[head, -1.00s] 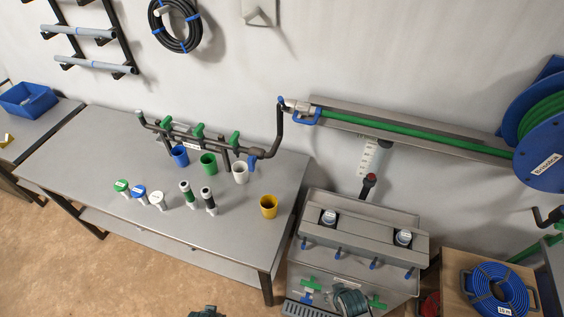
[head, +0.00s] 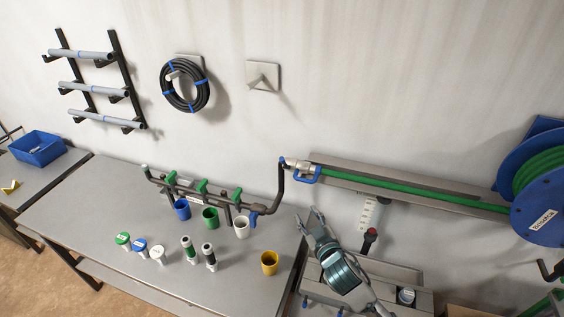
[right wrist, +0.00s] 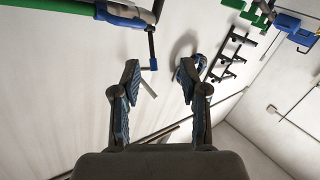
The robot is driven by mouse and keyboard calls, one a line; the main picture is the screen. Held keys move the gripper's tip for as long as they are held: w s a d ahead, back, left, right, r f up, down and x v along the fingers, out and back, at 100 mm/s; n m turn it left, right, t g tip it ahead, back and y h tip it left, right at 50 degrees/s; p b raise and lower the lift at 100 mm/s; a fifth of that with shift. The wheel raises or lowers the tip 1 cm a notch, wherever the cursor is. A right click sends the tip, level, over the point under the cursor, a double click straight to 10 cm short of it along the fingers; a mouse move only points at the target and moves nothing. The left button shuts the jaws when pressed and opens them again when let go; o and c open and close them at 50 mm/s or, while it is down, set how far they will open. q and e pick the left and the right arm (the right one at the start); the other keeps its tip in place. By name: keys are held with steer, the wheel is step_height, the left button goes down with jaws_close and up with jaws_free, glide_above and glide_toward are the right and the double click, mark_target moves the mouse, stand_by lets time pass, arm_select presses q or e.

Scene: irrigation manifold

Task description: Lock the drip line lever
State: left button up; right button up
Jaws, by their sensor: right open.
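The drip line lever (head: 305,175) is a blue loop-shaped handle on the metal coupling (head: 298,163), where the green drip line (head: 400,190) meets the black manifold pipe (head: 280,185). My right gripper (head: 311,213) is open and empty, below the lever and apart from it in the head view. In the right wrist view, the open fingers (right wrist: 160,72) have nothing between them. A blue part by the green line (right wrist: 122,17), which looks like the lever, is at the top, beyond the fingertips. My left gripper is not in view.
The manifold with green valves (head: 200,188) stands on the grey table (head: 110,215), with cups and small bottles in front. A blue hose reel (head: 540,195) is at the right.

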mark_target(283, 162)
step_height(283, 162, up, 7)
steer(key=w+a+n+t+y, duration=0.1)
steer(key=w, duration=0.2)
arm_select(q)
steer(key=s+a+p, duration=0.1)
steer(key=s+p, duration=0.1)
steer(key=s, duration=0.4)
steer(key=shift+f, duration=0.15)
arm_select(e)
steer(key=x, duration=1.6)
steer(key=shift+w+a+r, duration=0.15)
steer(key=shift+w+a, duration=0.15)
steer(key=shift+a, duration=0.05)
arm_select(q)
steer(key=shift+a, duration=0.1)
arm_select(e)
steer(key=shift+c, duration=0.3)
jaws_close()
